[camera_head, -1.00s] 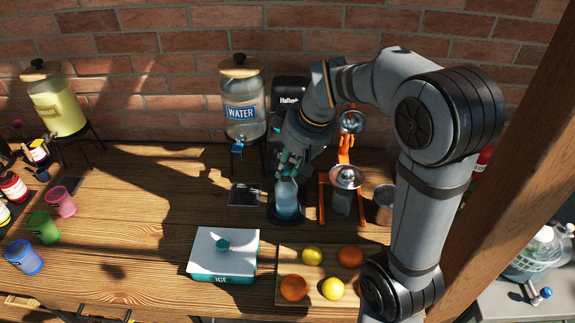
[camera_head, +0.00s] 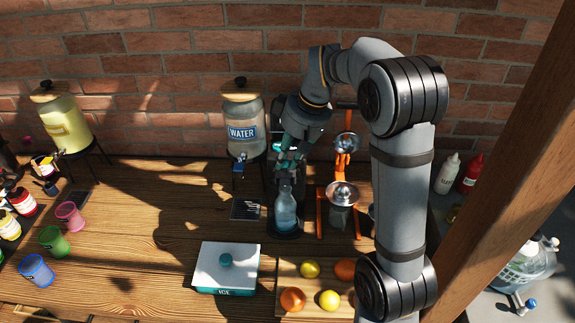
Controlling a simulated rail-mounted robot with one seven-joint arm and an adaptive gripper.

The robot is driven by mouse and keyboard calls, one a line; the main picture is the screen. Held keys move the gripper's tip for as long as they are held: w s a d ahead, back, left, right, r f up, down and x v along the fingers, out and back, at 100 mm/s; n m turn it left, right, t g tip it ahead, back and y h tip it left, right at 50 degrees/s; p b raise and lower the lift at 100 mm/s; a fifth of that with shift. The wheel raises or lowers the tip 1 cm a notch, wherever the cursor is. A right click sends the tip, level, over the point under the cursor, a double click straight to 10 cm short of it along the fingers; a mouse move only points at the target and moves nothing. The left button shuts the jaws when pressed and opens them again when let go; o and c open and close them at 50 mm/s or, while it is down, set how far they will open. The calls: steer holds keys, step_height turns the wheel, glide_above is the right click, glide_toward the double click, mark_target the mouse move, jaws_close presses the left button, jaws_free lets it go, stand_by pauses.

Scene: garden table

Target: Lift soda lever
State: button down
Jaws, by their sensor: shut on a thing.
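The soda machine (camera_head: 267,181) is a dark upright unit at the back wall, mostly hidden behind my arm. A clear bluish bottle (camera_head: 286,212) stands upright on its dark base, below the machine's head. My gripper (camera_head: 288,158), with teal fingers, is at the machine's upper front, just above the bottle's neck. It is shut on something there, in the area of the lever. The lever itself is hidden by my gripper and wrist, so its angle cannot be told.
A water dispenser (camera_head: 243,125) stands close on the left and an orange citrus press (camera_head: 341,192) close on the right. In front are an ice box (camera_head: 226,269) and a board (camera_head: 289,268) with fruit. Coloured cups (camera_head: 55,242) stand far left. The table's left middle is clear.

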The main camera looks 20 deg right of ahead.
steer(key=shift+w+d+r+g+y+p, duration=0.2)
steer(key=shift+w+d+g+p, duration=0.25)
steer(key=shift+w+p, duration=1)
steer(key=shift+w+d+r+g+y+p, duration=0.2)
steer(key=shift+w+d+g+p, duration=0.3)
steer(key=shift+w+p, duration=0.9)
steer(key=shift+w+d+r+g+y+p, duration=0.15)
steer(key=shift+w+d+g+p, duration=0.3)
steer(key=shift+w+p, duration=0.95)
steer(key=shift+s, duration=0.25)
steer(key=c, duration=2)
jaws_free()
steer(key=shift+o, duration=1.3)
steer(key=shift+w+p, duration=0.3)
steer(key=shift+o, duration=1)
steer(key=shift+s+r, duration=0.1)
steer(key=shift+s, duration=0.05)
